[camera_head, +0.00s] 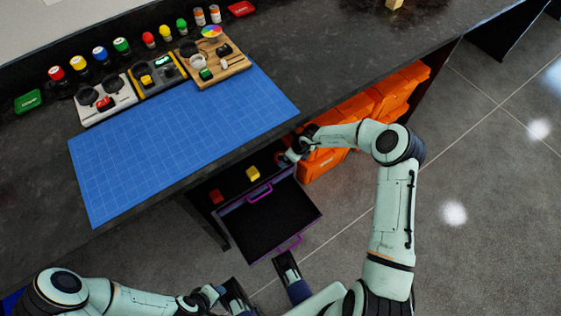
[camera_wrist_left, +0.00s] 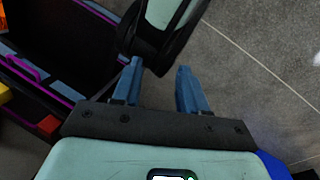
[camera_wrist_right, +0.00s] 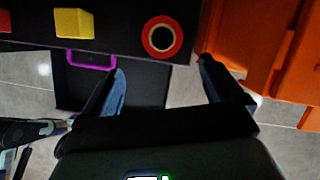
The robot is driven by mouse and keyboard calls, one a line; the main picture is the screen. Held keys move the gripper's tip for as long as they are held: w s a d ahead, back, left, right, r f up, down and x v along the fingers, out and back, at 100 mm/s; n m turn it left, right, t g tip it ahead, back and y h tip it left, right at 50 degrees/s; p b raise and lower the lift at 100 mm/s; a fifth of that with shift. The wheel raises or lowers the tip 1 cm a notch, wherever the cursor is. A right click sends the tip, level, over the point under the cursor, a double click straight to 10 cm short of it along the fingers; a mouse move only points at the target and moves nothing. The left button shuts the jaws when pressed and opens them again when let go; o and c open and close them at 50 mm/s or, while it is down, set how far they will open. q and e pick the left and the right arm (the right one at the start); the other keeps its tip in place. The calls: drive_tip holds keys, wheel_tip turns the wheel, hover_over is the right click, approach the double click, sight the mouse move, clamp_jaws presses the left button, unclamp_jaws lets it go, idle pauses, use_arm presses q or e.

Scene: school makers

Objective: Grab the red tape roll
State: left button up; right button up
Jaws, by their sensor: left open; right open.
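The red tape roll (camera_wrist_right: 148,38) is a red ring with a pale core and an open middle. In the right wrist view it sits at the top, on a dark shelf edge. My right gripper (camera_wrist_right: 162,76) is open and empty, its fingers apart below the roll in that view and not touching it. In the head view my right gripper (camera_head: 288,157) is at the shelf beneath the table and mostly hides the roll. My left gripper (camera_wrist_left: 158,88) is open and empty. It is low, near my base, in the head view (camera_head: 222,292).
A yellow block (camera_head: 253,173) and a red block (camera_head: 216,196) sit on the shelf left of the roll. A black open drawer (camera_head: 265,225) with purple handles juts out in front. Orange bins (camera_head: 370,105) stand close on the right. The tabletop holds a blue mat (camera_head: 180,150).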

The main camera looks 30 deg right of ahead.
drive_tip(key=shift+w+d+f+m, duration=0.15)
drive_tip(key=shift+w+f+m, duration=0.15)
drive_tip(key=shift+w, duration=0.15)
drive_tip(key=b+x, duration=0.2)
drive_tip(key=x, duration=0.3)
drive_tip(key=shift+w+f+b, duration=0.1)
drive_tip(key=shift+f+b, duration=0.2)
drive_tip(key=shift+f, duration=0.05)
drive_tip(key=shift+w+f, duration=0.2)
drive_tip(key=shift+f, duration=0.2)
use_arm(q)
drive_tip(key=w+a+f+t, duration=0.1)
drive_tip(key=w+a+f, duration=0.1)
drive_tip(key=w+f, duration=0.1)
drive_tip(key=shift+w+a+f+y, duration=0.2)
drive_tip(key=shift+w+y, duration=0.1)
drive_tip(key=shift+w, duration=0.4)
drive_tip(key=shift+d, duration=0.1)
use_arm(e)
drive_tip(key=c, duration=1.1)
